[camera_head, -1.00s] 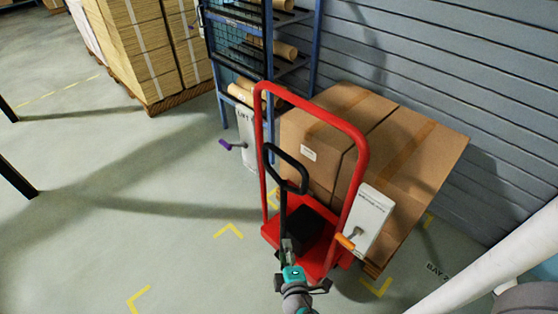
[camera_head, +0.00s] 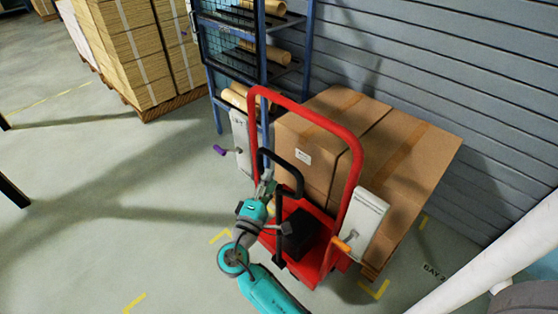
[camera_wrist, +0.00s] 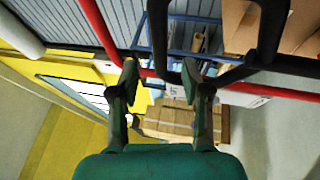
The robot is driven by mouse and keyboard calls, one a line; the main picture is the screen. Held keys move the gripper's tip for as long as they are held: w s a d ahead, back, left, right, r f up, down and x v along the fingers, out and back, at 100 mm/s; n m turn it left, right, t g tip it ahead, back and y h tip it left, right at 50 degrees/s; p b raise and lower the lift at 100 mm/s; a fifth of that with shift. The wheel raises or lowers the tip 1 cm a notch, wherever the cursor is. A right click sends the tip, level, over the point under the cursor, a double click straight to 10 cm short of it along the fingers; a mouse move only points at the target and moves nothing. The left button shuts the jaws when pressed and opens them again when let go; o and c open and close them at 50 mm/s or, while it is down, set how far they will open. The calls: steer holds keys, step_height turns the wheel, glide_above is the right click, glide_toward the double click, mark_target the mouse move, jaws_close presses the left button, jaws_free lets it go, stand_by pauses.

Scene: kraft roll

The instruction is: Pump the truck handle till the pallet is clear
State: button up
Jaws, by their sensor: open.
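The red truck (camera_head: 338,128) has a tall red tube frame and a black looped pump handle (camera_head: 298,178). My gripper (camera_head: 266,184) is open beside the left part of the loop. Large brown cartons (camera_head: 405,155) stand behind the frame on a pallet (camera_head: 370,271), mostly hidden. Whether the pallet is off the floor cannot be told.
A white box with a purple-gripped lever (camera_head: 220,150) is left of the frame; one with an orange-gripped lever (camera_head: 341,244) is right. A blue rack (camera_head: 212,95) and slatted wall stand behind. Floor at left is open.

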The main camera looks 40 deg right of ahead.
mark_target(279, 161)
steer(key=x, duration=0.7)
steer(key=shift+w+d+r, duration=0.1)
steer(key=shift+w+d, duration=0.05)
steer(key=shift+d, duration=0.2)
jaws_close()
